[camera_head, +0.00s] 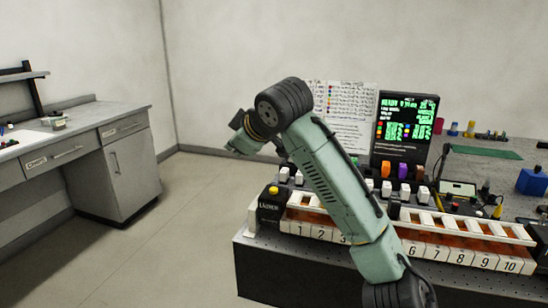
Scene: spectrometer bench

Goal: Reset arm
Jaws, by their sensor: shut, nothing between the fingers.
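My arm rises from the lower right in front of the bench, bends at a dark elbow joint, and its far part points away, strongly foreshortened. Dark and pale green wrist parts show just left of the elbow, over the open floor. My gripper's fingers cannot be made out; they are hidden behind the arm. No held object shows. The arm covers the middle of a numbered rack (455,255) on the bench (300,275), including the slots between 3 and 6.
A black box (270,206) stands at the rack's left end. A lit screen (405,125) and a written sheet (345,115) stand behind. Small coloured blocks (404,170) sit behind the rack. A blue box (532,182) is at right. Floor (170,230) is clear toward the left desk (115,165).

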